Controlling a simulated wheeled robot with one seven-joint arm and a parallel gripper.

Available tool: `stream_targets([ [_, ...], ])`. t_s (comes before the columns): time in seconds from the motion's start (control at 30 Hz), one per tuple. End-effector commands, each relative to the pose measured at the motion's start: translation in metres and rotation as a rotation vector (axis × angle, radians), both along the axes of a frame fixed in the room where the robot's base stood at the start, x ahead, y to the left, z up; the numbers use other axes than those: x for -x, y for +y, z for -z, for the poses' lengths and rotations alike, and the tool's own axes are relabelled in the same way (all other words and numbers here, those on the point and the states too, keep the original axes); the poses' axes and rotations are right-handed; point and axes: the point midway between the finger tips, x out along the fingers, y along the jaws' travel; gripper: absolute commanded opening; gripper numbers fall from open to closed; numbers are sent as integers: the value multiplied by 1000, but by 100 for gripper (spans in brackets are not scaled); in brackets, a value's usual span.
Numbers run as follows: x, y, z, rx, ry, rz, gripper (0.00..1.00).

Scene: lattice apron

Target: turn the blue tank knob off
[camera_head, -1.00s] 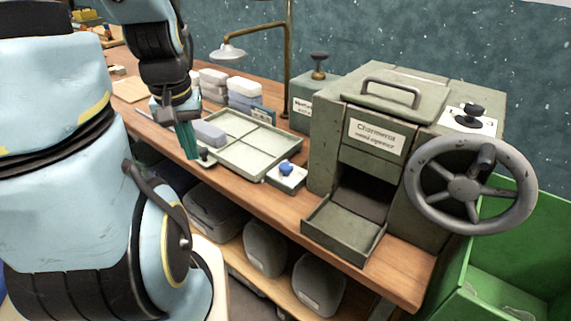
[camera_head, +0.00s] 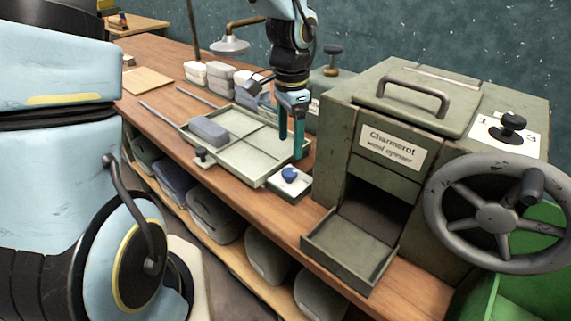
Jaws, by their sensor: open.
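The blue knob (camera_head: 290,174) sits on a small pale square base (camera_head: 289,184) on the bench, at the front right corner of the divided tray. My gripper (camera_head: 291,142) points down with its two teal fingers apart, above the right part of the tray, a little behind the knob. It holds nothing that I can see and looks apart from the knob. The knob's exact setting is too small to read.
The divided tray (camera_head: 243,165) holds a grey block (camera_head: 209,131). To the right stands the grey-green machine (camera_head: 340,140) with an open drawer (camera_head: 350,247) and a big handwheel (camera_head: 497,216).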

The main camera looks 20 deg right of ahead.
Motion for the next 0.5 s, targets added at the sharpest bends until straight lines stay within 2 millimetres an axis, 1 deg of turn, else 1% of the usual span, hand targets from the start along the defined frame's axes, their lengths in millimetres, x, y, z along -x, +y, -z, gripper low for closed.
stream_targets([
  [0.1, 1, 0, 23, -3, 5, -1, 79],
  [0.3, 2, 1, 59, -2, 5, -3, 79],
  [0.4, 1, 1, 72, -2, 3, -4, 79],
  [0.5, 0, 1, 80, -1, 2, -4, 79],
])
